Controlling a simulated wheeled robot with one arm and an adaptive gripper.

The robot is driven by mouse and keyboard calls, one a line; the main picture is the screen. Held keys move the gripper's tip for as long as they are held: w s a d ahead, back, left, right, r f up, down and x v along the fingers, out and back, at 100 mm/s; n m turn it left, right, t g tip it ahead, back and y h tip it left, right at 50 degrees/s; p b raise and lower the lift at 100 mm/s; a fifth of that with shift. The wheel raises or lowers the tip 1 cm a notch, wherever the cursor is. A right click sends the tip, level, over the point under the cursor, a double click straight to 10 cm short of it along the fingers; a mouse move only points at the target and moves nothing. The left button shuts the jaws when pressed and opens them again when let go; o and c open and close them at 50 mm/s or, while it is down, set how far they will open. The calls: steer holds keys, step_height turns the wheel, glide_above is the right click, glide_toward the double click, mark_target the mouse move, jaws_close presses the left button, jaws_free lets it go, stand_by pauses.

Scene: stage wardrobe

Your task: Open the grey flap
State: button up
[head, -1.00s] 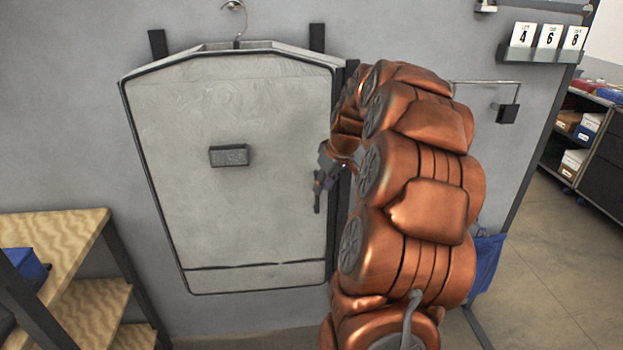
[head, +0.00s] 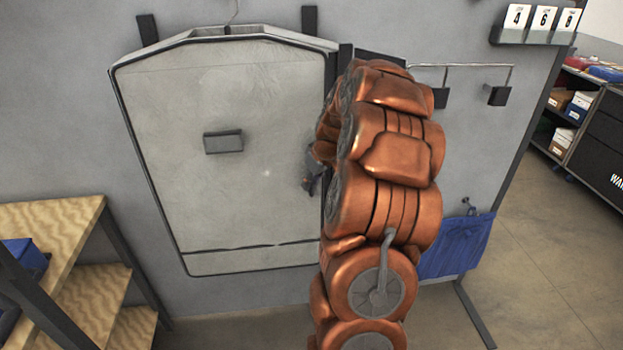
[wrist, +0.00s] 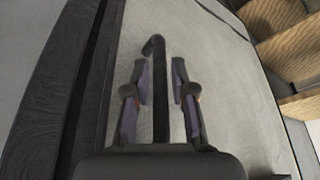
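The grey flap (head: 220,195) is a large panel with a tapered top and dark edging on the wall in the head view. It looks shut, and a small dark grey block (head: 223,142) sits on its upper middle. My gripper (head: 311,170) is at the flap's right edge, partly hidden behind my arm. In the wrist view my gripper (wrist: 161,78) is open, its fingers on either side of a dark bar (wrist: 160,115) with a bent end. A gap shows on both sides of the bar; contact cannot be told. The flap's pale face (wrist: 215,75) lies behind it.
A wooden shelf unit (head: 60,213) stands at the lower left. A wall rail (head: 465,66), a blue cloth (head: 458,247) and number cards (head: 543,18) are to the right. Floor (head: 540,250) is clear at the lower right.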

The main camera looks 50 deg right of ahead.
jaws_close()
stand_by(0.4)
steer(key=shift+a, duration=0.1)
